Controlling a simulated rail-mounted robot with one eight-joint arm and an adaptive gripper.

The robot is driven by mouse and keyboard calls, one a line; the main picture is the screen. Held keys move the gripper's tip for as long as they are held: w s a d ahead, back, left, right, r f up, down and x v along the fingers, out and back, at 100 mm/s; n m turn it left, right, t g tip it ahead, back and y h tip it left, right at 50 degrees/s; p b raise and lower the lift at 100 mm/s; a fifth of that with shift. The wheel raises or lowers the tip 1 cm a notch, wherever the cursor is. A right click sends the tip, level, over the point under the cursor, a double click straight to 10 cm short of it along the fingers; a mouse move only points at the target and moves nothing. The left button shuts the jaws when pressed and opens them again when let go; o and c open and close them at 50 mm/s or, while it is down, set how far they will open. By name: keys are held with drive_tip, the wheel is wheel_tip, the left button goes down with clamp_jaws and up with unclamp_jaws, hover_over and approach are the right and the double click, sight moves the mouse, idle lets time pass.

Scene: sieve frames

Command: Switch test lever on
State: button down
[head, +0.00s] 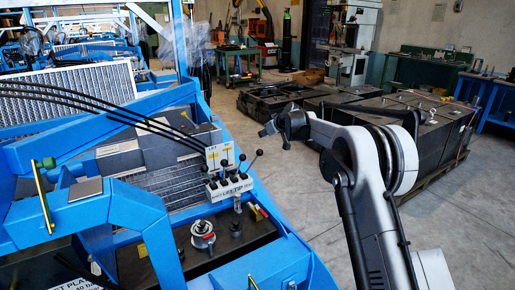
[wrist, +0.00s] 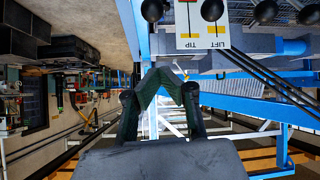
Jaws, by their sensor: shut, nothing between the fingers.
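The lever block (head: 230,187) stands on the blue machine in the head view, with several black-knobbed levers and small lettering. The rightmost lever (head: 259,153), on the side where TEST seems to be printed, leans right. In the wrist view, a black knob (wrist: 152,10) sits at the top, left of the TIP mark, and seems to be this same lever. The LIFT and TIP label plate (wrist: 203,28) appears upside down there. My gripper (head: 266,130) is shut and empty, above and right of the levers, apart from them. Its closed fingertips show in the wrist view (wrist: 164,74).
Blue frame beams (head: 140,215) and black hoses (head: 100,103) lie left of the levers. A yellow-marked plate (head: 220,156) stands behind them. Dark crates (head: 395,115) stand on the floor behind my arm. Open concrete floor (head: 290,190) lies between machine and arm.

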drive_tip(key=shift+a+f, duration=0.1)
idle(0.3)
drive_tip(key=shift+w+a+f+b, duration=0.3)
drive_tip(key=shift+w+a+f, duration=0.25)
drive_tip(key=shift+f, duration=0.8)
drive_tip(key=shift+w+a+f+b, duration=0.3)
drive_tip(key=shift+w+f, duration=0.4)
drive_tip(key=shift+f, duration=0.65)
drive_tip(key=shift+w+a+f+b, duration=0.3)
drive_tip(key=shift+w+a+f, duration=0.25)
drive_tip(key=shift+f, duration=0.8)
drive_tip(key=shift+w+d, duration=0.1)
